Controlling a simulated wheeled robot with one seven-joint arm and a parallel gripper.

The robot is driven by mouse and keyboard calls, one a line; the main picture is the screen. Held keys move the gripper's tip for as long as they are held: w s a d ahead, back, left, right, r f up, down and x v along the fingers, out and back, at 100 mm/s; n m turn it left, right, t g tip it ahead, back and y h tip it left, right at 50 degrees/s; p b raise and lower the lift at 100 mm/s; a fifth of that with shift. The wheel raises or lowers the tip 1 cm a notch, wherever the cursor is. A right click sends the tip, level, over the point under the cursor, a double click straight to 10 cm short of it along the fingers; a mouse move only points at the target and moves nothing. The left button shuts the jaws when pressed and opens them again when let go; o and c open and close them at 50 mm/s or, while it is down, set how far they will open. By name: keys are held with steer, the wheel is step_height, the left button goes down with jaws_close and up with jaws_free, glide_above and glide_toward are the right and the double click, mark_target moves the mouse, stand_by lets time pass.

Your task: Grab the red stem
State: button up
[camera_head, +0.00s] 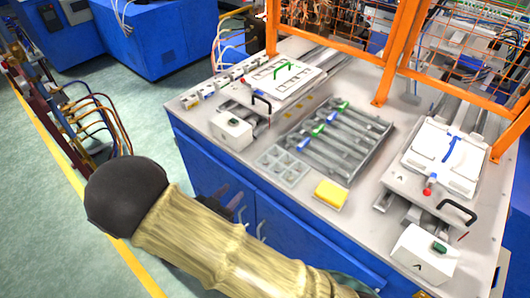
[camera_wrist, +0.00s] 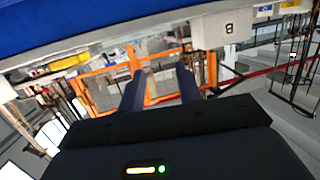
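A small red knob (camera_head: 429,186) stands at the front left of the right-hand white fixture (camera_head: 446,153) in the head view. I cannot tell whether it is the red stem. The grey rack (camera_head: 362,158) at the table's middle holds several long grey pieces with blue and green parts, and I make out no red one there. My gripper (camera_wrist: 158,82) shows in the wrist view with its two dark fingers apart and nothing between them. It appears to be at the table's front side, away from the rack. In the head view I cannot clearly make out the gripper.
A yellow block (camera_head: 331,194) and a small grey compartment tray (camera_head: 282,166) lie near the table's (camera_head: 240,147) front edge. White boxes (camera_head: 231,132) stand at the front corners. An orange frame (camera_head: 397,50) closes off the back. Blue cabinet doors (camera_head: 283,236) are below the table.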

steer(key=p, duration=0.4)
glide_toward(265, 159)
steer(key=w, duration=0.2)
steer(key=shift+d+f, duration=0.35)
steer(key=shift+d, duration=0.25)
steer(key=p+x, duration=0.2)
steer(key=x, duration=0.1)
steer(key=r+p+x, duration=0.1)
steer(key=shift+w+d+f, duration=0.15)
steer(key=shift+w+d, duration=0.1)
steer(key=shift+d, duration=0.1)
steer(key=shift+w+d+f, duration=0.2)
steer(key=shift+w+f, duration=0.05)
steer(key=shift+w, duration=0.15)
